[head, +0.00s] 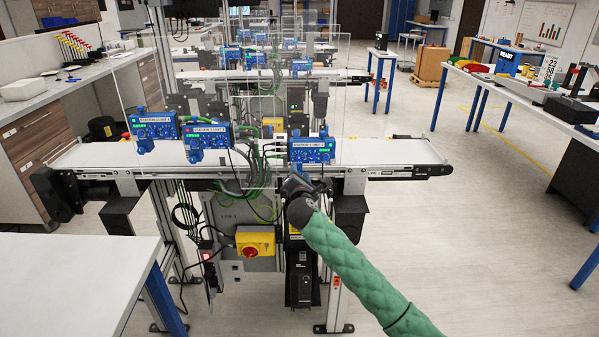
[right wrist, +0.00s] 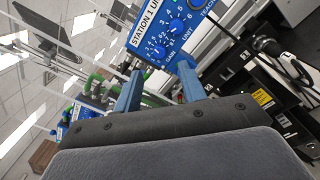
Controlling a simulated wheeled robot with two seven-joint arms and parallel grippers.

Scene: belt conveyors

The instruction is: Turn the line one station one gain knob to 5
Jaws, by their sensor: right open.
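A blue control box (head: 312,150) stands at the near right of the belt conveyor in the head view. In the right wrist view the blue box (right wrist: 150,28) has a white label starting "STATION 1 U". Its small blue gain knob (right wrist: 158,53) sits above the word GAIN, with numbers around it. I cannot tell its setting. My right gripper (right wrist: 160,70) is open, its two blue fingers pointing at the box with the gain knob between and just beyond their tips. In the head view my right gripper (head: 297,184) is below the box, mostly hidden by my arm. My left gripper is not in view.
Two similar blue boxes (head: 206,140) (head: 153,128) stand further left on the belt conveyor (head: 385,151). A second larger knob (right wrist: 176,27) is beside the gain knob. A clear panel (head: 250,60) rises behind the boxes. Cables hang below.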

